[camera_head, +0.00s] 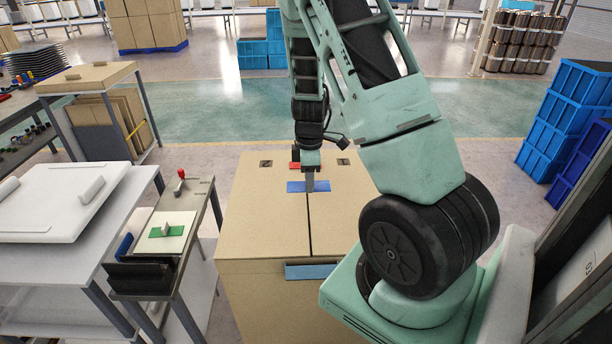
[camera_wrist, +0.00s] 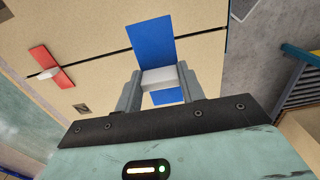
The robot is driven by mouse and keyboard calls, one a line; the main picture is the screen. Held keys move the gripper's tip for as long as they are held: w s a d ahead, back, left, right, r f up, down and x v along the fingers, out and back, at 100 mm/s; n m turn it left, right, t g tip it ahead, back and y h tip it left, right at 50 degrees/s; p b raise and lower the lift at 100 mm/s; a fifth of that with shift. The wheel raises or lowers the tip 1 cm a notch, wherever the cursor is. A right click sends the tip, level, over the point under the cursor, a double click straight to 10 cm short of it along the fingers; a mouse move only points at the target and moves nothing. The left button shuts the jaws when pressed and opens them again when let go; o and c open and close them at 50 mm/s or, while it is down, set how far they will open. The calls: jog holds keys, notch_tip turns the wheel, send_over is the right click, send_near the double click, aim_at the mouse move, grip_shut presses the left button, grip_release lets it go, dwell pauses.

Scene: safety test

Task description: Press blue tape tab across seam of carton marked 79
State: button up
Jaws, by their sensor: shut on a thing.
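The tan carton (camera_head: 255,215) stands in the middle of the head view, with a dark seam along its top. I cannot read a number on it. The blue tape tab (camera_head: 296,187) lies across the seam; it also shows in the wrist view (camera_wrist: 147,38). My gripper (camera_head: 309,187) points down over the tab. In the wrist view my gripper (camera_wrist: 159,80) is shut on the white block (camera_wrist: 160,79) on the blue tab. I cannot tell whether the tab touches the carton all over.
A blue strip (camera_head: 310,271) is on the carton's front edge. A side bench (camera_head: 190,200) at left holds a green tab (camera_head: 157,232). Blue crates (camera_head: 565,120) stand at right.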

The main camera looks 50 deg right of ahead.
notch_tip(320, 180, down, 11)
jog(key=b, duration=0.9)
jog(key=shift+f, duration=0.15)
jog(key=shift+f+b, duration=0.5)
jog(key=shift+b, duration=0.2)
dwell(0.3)
dwell(0.5)
jog(key=o, duration=1.3)
jog(key=shift+o, duration=0.2)
notch_tip(320, 180, up, 7)
jog(key=p, duration=0.5)
